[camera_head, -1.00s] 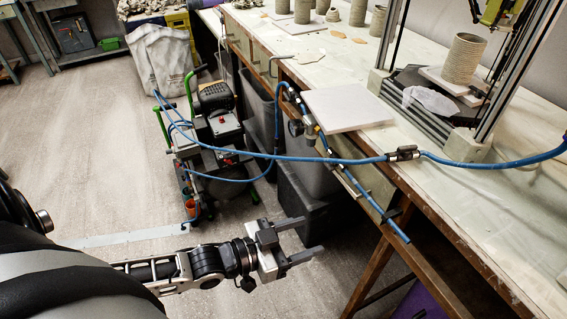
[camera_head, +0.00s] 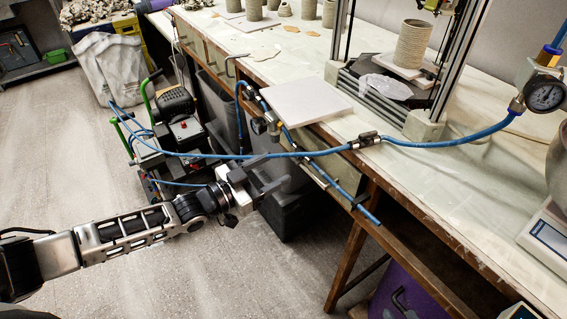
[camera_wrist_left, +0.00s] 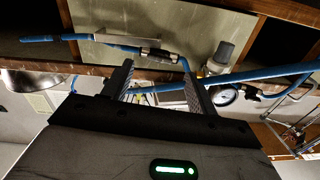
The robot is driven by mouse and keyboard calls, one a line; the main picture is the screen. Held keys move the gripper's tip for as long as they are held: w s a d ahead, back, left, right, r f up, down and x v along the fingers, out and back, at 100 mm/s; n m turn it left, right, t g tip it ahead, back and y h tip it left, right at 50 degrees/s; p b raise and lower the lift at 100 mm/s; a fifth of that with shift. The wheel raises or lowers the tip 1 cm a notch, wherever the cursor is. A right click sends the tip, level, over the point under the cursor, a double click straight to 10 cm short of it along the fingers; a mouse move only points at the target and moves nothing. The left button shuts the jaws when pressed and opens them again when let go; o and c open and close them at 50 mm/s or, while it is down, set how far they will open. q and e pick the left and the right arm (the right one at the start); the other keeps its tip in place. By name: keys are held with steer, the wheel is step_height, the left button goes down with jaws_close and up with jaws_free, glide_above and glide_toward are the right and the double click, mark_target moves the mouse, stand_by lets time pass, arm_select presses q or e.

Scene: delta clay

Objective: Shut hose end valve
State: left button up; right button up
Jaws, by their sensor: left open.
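A blue hose (camera_head: 300,154) runs from the compressor across the bench edge. A dark inline valve-like fitting (camera_head: 367,139) sits on it above the bench top. A second blue line (camera_head: 330,181) runs along the bench front, with a dark fitting (camera_head: 358,202) near its lower end. I cannot tell which fitting is the hose end valve. My left gripper (camera_head: 280,172) is open and empty, close to the hose at the bench front. In the left wrist view the open fingers (camera_wrist_left: 156,70) point toward a dark and silver fitting (camera_wrist_left: 158,54) on a blue hose. My right gripper is out of view.
The compressor (camera_head: 178,115) stands on the floor at left. A regulator (camera_head: 265,125) hangs at the bench front. A grey bin (camera_head: 285,215) is under the bench. A white board (camera_head: 300,101) and a pressure gauge (camera_head: 544,94) are above. Open floor lies at lower left.

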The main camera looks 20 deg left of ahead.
mark_target(294, 158)
arm_select(q)
steer(key=shift+x, duration=2)
steer(key=c, duration=1)
